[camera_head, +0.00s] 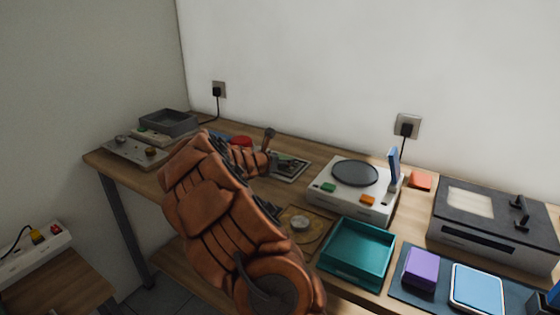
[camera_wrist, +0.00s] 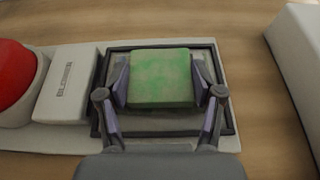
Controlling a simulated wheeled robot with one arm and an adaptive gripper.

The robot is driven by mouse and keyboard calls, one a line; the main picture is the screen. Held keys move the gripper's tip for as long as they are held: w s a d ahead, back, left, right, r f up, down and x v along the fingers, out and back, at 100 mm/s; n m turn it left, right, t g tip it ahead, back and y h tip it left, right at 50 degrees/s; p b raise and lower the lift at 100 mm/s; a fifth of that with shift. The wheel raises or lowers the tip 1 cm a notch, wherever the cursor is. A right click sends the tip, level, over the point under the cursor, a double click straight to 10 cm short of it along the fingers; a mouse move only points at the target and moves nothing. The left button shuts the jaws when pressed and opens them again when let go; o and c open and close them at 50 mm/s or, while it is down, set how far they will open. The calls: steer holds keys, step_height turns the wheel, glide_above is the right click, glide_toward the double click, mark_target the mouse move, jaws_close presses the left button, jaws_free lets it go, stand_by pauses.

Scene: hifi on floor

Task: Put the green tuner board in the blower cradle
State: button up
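The green tuner board (camera_wrist: 160,78) is a mottled green block between the two purple-padded fingers of my gripper (camera_wrist: 160,82) in the wrist view. The pads appear to touch its left and right sides. It is over a grey plate with a raised black frame (camera_wrist: 228,110), inside the frame's outline. I cannot tell whether the board rests on the plate or is just above it. In the head view a framed plate (camera_head: 296,174) lies behind my arm. My copper-coloured arm hides much of the gripper there. I cannot tell for sure which fixture is the blower cradle.
A red dome button (camera_wrist: 14,75) and a white labelled block (camera_wrist: 67,85) are left of the frame. A white device with a dark disc (camera_head: 354,173) stands to the right. A teal tray (camera_head: 357,275) and a black-topped box (camera_head: 495,240) are further right. A wall is behind.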

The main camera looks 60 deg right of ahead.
steer(key=o, duration=0.4)
steer(key=shift+o, duration=0.2)
steer(key=shift+r, duration=0.1)
steer(key=v, duration=1)
steer(key=shift+a+r, duration=0.15)
steer(key=shift+a, duration=0.2)
steer(key=shift+s+a+r, duration=0.1)
steer(key=shift+a+r, duration=0.1)
steer(key=shift+a, duration=0.4)
